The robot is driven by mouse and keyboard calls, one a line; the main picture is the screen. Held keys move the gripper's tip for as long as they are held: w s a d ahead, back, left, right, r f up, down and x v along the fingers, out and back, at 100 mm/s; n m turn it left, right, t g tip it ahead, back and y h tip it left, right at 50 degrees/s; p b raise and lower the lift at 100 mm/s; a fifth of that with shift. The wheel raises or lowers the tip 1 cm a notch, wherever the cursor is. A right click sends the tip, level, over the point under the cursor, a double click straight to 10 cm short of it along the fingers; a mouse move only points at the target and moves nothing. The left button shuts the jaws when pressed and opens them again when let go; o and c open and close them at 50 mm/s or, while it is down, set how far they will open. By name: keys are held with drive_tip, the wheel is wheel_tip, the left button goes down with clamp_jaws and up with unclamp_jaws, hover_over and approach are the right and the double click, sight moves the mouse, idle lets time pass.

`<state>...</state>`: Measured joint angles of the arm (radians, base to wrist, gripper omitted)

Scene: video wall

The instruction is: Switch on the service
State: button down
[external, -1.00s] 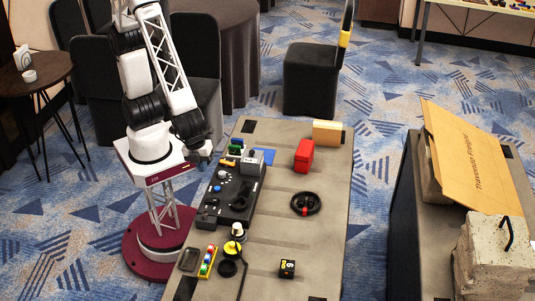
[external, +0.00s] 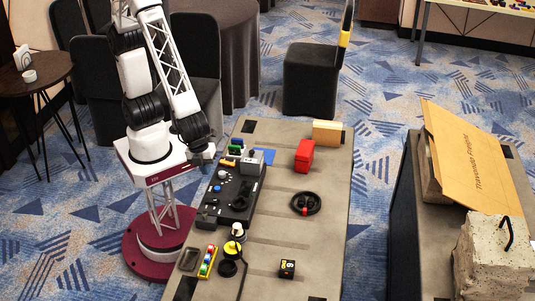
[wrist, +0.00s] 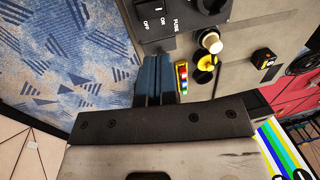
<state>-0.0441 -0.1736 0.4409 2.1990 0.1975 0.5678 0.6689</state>
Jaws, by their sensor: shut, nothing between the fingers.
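A long black control panel (external: 226,196) lies along the left side of the table, with small knobs and buttons on it. Part of the panel (wrist: 168,24) shows at the top of the wrist view, with ON, OFF and FUSE lettering. I cannot make out a service label or the switch's position. My gripper (external: 204,160) is above the table's left edge, left of a grey box (external: 252,163) at the panel's far end. In the wrist view my gripper's blue-grey fingers (wrist: 156,62) are together and empty, with their tips just below the ON/OFF lettering; contact is unclear.
A red box (external: 303,156), a black ring-shaped wheel (external: 305,203) and a small black cube (external: 287,269) stand on the table (external: 275,235). A yellow strip with coloured buttons (external: 207,261) and a yellow-and-black item (external: 232,249) lie near the panel's front end. The table's middle is mostly clear.

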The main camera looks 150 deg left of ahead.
sight(212, 200)
drive_tip(key=f, duration=0.4)
drive_tip(key=w+a+f, duration=0.1)
drive_tip(key=f, duration=0.7)
drive_tip(key=shift+w+a+f, duration=0.2)
drive_tip(key=shift+w+f, duration=0.05)
drive_tip(key=shift+f, duration=0.15)
drive_tip(key=shift+a+f, duration=0.1)
drive_tip(key=shift+f, duration=0.15)
drive_tip(key=shift+s+d+r, duration=0.15)
drive_tip(key=shift+s+d, duration=0.3)
drive_tip(key=shift+d, duration=0.1)
drive_tip(key=shift+r, duration=0.2)
idle(0.4)
wheel_tip(212, 200, up, 14)
drive_tip(key=s+d, duration=0.1)
drive_tip(key=shift+s+d+f, duration=0.2)
drive_tip(key=shift+s+d, duration=0.1)
idle(0.3)
